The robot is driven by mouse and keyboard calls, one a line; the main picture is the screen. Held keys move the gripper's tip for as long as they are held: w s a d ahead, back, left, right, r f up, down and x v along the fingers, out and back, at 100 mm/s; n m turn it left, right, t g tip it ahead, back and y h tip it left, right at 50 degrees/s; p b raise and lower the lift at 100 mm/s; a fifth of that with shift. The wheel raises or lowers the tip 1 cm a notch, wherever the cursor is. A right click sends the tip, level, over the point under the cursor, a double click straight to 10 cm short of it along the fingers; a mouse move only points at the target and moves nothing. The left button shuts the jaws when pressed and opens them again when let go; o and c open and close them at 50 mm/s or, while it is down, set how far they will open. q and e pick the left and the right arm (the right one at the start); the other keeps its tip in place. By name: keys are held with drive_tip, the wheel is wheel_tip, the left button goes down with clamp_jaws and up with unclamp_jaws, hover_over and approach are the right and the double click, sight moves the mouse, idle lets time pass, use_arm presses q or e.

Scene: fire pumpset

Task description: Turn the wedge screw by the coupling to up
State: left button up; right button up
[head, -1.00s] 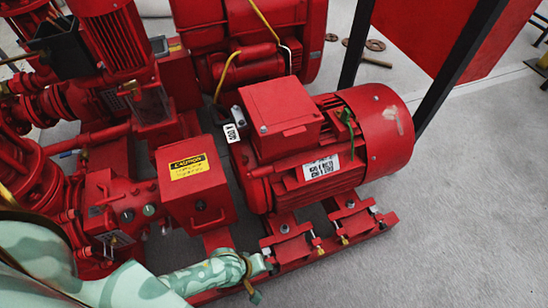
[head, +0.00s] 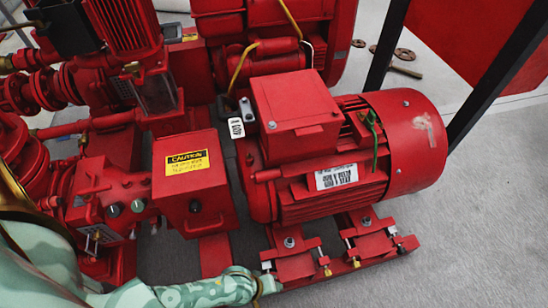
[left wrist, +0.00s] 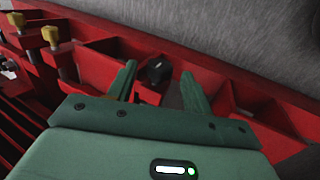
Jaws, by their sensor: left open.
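The wedge mount nearest the coupling box (head: 195,185) sits under the red motor (head: 330,150). It has a silver screw end (head: 267,267) on its left and a brass-coloured one (head: 326,268) on its right. My left gripper (head: 262,285) is low by the left end of this mount, and its fingers are mostly hidden in the head view. In the left wrist view, my left gripper (left wrist: 160,85) is open. A dark knob (left wrist: 158,68) shows between and just beyond the fingertips, with no visible grip on it. My right gripper is out of view.
A second wedge mount (head: 370,240) stands to the right on the red base frame. Yellow-headed screws (left wrist: 50,36) show at upper left in the left wrist view. Red frame walls lie close around the fingers. Grey floor (head: 470,240) is clear at right.

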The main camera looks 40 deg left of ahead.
use_arm(q)
drive_tip(key=shift+w+d+f+b, duration=0.1)
drive_tip(key=shift+f+b, duration=0.1)
drive_tip(key=shift+f, duration=0.15)
drive_tip(key=shift+w+d+f+b, duration=0.1)
drive_tip(key=shift+f+b, duration=0.1)
drive_tip(key=shift+f, duration=0.15)
drive_tip(key=shift+w, duration=0.1)
drive_tip(key=c, duration=1)
drive_tip(key=shift+w+a+r+p, duration=0.15)
drive_tip(key=shift+w+p, duration=0.1)
drive_tip(key=shift+p, duration=0.2)
drive_tip(key=shift+g+y+p, duration=0.4)
drive_tip(key=shift+y+p, duration=0.1)
drive_tip(key=shift+p, duration=0.65)
drive_tip(key=shift+s+d, duration=0.15)
drive_tip(key=shift+d, duration=0.05)
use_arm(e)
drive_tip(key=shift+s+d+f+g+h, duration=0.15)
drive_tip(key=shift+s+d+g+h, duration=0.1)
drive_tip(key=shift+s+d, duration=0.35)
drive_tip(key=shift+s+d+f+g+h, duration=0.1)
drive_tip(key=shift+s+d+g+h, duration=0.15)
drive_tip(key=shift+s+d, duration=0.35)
